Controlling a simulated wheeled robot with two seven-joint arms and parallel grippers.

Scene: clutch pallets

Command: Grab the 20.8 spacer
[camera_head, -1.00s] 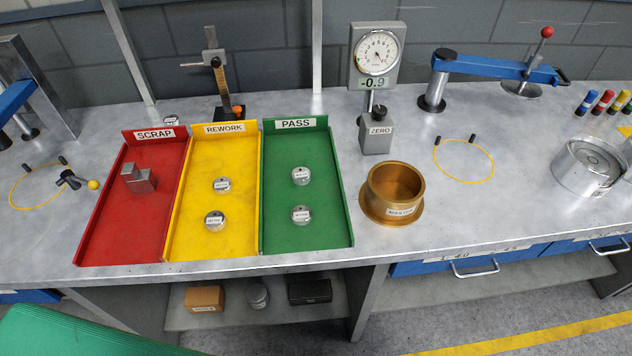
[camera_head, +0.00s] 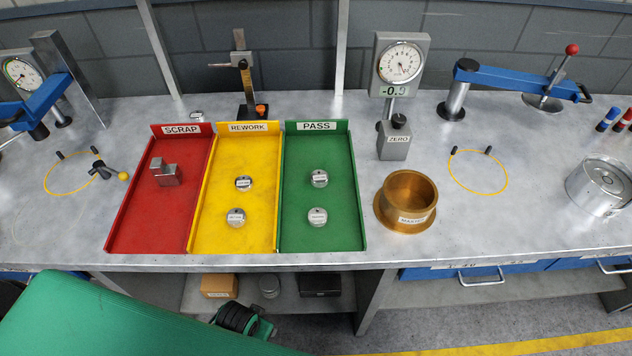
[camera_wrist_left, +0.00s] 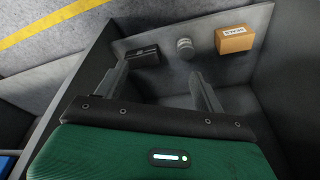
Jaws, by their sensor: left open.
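Small round silver pieces with tiny labels sit in the trays: two in the yellow REWORK tray, an upper (camera_head: 244,184) and a lower (camera_head: 236,217), and two in the green PASS tray, an upper (camera_head: 319,179) and a lower (camera_head: 317,217). Their labels are too small to read, so I cannot tell which is the 20.8 spacer. A grey stepped metal block (camera_head: 167,175) lies in the red SCRAP tray. My left gripper (camera_wrist_left: 160,82) is open and empty in the left wrist view, pointing toward the shelf below the bench. My right gripper is out of view.
On the lower shelf are a brown box (camera_head: 219,286), a grey cylinder (camera_head: 269,287) and a black case (camera_head: 320,285). A brass ring (camera_head: 407,200), a dial gauge (camera_head: 401,68) and a silver round housing (camera_head: 600,185) stand on the bench right of the trays. The bench front edge lies above my left arm.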

